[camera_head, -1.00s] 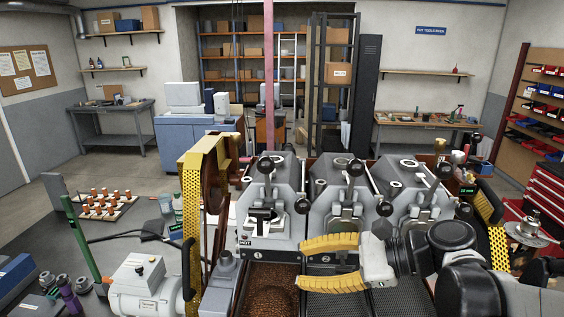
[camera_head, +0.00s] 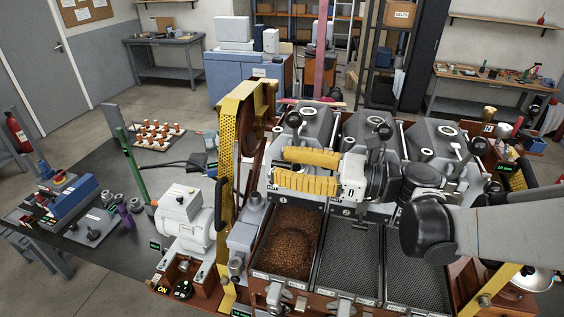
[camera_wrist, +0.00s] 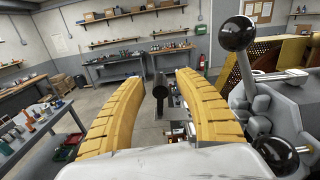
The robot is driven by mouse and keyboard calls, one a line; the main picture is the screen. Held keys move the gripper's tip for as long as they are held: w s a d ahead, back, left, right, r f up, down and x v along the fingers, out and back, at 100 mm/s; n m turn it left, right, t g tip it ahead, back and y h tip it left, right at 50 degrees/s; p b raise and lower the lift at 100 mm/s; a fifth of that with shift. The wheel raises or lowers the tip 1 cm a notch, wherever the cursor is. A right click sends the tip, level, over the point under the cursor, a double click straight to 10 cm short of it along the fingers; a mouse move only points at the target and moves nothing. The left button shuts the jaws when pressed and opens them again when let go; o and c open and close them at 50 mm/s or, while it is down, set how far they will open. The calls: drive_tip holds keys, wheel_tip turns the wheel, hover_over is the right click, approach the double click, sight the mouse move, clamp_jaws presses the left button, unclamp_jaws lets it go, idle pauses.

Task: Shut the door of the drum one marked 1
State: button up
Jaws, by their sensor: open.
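Drum one is the leftmost of three grey drums, and its upper housing (camera_head: 303,122) shows in the head view. I cannot tell how far the door is open. In the wrist view my gripper (camera_wrist: 158,80) is open, with a dark cylindrical end (camera_wrist: 160,86) showing between the fingers; I cannot tell its distance. Black ball knobs (camera_wrist: 237,33) stand just right of the fingers, apart from them.
A bean-filled tray (camera_head: 264,265) sits below drum one, with empty mesh trays (camera_head: 348,255) to its right. A yellow perforated guard (camera_head: 228,150) stands close left of the drum. The middle drum (camera_head: 371,130) and right drum (camera_head: 436,138) flank my arm.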

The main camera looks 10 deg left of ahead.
drive_tip(key=shift+a, duration=0.3)
clamp_jaws()
